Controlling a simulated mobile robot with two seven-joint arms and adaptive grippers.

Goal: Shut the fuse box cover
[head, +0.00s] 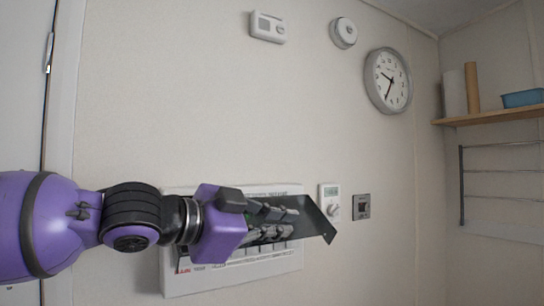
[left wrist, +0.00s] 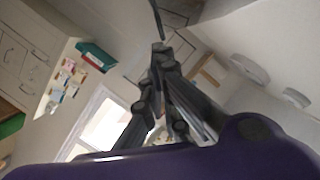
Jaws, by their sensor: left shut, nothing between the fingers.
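The white fuse box (head: 178,286) is on the wall at the lower middle of the head view. Its dark cover (head: 319,222) stands open, sticking out from the box past its right edge. My left gripper (head: 294,212) is shut and empty in front of the box, its fingers pointing right along the cover. Whether the fingertips touch the cover is unclear. The gripper hides much of the box's middle. In the left wrist view the closed fingers (left wrist: 160,50) point up, with a thin dark edge just beyond the tips, perhaps the cover. My right gripper is not in view.
A white thermostat (head: 330,202) and a dark switch plate (head: 362,207) are on the wall right of the box. A clock (head: 388,80) hangs above. A wooden shelf (head: 490,117) and a wire rack (head: 500,171) are on the right wall.

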